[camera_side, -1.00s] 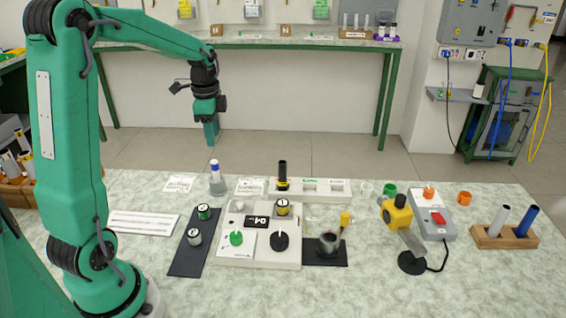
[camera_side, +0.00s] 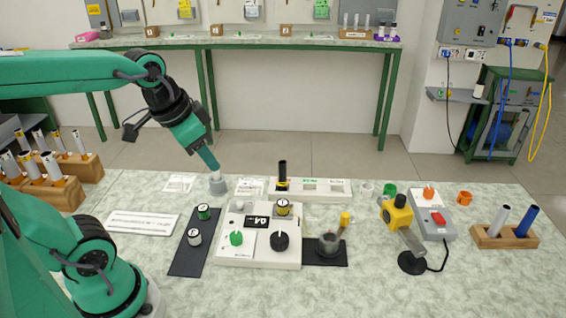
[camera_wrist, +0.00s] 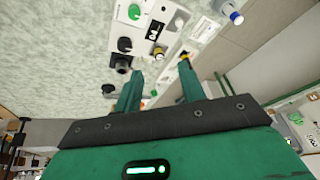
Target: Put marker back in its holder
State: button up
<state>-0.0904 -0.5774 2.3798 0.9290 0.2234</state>
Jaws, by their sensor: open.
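A white marker with a blue top (camera_wrist: 236,17) stands in a grey cup (camera_side: 218,187) at the back left of the table. In the side view my gripper (camera_side: 215,169) covers most of the marker. In the wrist view the marker lies off to the upper right, outside my fingers. My gripper (camera_wrist: 160,82) also shows there, its two fingers apart with nothing held between them. A wooden block (camera_side: 505,238) at the far right holds a white rod (camera_side: 498,220) and a blue rod (camera_side: 524,222). I cannot tell which holder belongs to the marker.
A control box (camera_side: 258,252) with knobs stands mid-table. A black mat (camera_side: 188,258) with two small jars lies left of it. A white rack (camera_side: 318,190) holds a black and yellow rod (camera_side: 283,174) behind. A yellow stand device (camera_side: 397,214) is to the right. The front table edge area is clear.

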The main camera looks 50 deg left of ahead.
jog(key=shift+s+d+f+n+t, duration=0.25)
jog(key=shift+s+d+n, duration=0.15)
jog(key=shift+s+d, duration=0.3)
jog(key=shift+s+d+f+n+t, duration=0.2)
jog(key=shift+s+d+n, duration=0.25)
jog(key=shift+s, duration=0.4)
